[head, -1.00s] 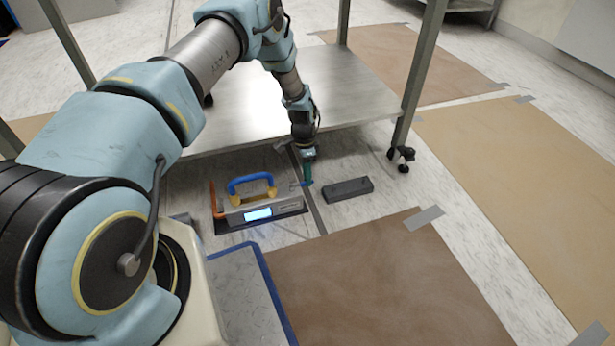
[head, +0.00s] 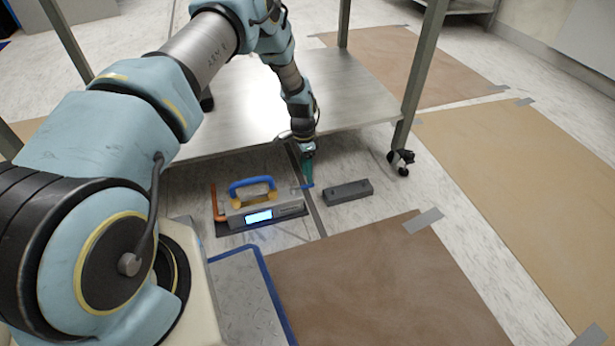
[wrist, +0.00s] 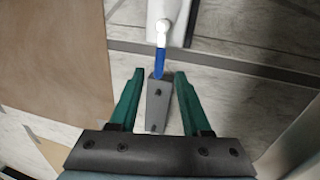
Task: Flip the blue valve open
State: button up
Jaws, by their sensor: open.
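The blue valve lever (wrist: 161,62) hangs from a white round pivot (wrist: 162,27) in the wrist view. In the head view it is a small blue piece (head: 304,186) at the right end of the vacuum device (head: 288,212). That device has a blue handle, an orange pipe at its left and a lit screen. My gripper (wrist: 160,76) has green fingers, spread apart and empty. The lever's lower end lies near the gap between the fingertips, and contact cannot be told. In the head view my gripper (head: 308,172) points down just above the lever.
A dark grey block (head: 348,192) lies on the floor right of the device; in the wrist view it shows (wrist: 157,108) between the fingers. A steel table shelf (head: 358,98) is behind the arm, with a caster leg (head: 401,160). Brown sheets (head: 375,285) cover nearby floor.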

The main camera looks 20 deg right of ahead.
notch_tip(320, 180, up, 8)
jog(key=w+p, duration=0.1)
jog(key=p, duration=0.1)
jog(key=shift+w+f, duration=0.2)
jog(key=shift+w, duration=0.05)
jog(key=shift+d, duration=0.1)
jog(key=w+a+r+n+t, duration=0.25)
jog(key=a+r+n, duration=0.55)
jog(key=a+r, duration=1.05)
jog(key=s+a+r+n+t+p, duration=0.1)
jog(key=s+a+r+n+p, duration=0.1)
jog(key=s+a+r+n, duration=1.15)
jog(key=a+r+m+p, duration=0.1)
jog(key=a+r+p, duration=0.1)
jog(key=r+p, duration=1.6)
jog(key=a+r+m+p, duration=0.2)
jog(key=r+p, duration=1.6)
jog(key=r, duration=0.2)
jog(key=shift+s+r+p, duration=0.15)
jog(key=shift+r+p, duration=0.1)
jog(key=shift+p, duration=0.1)
jog(key=shift+m, duration=0.25)
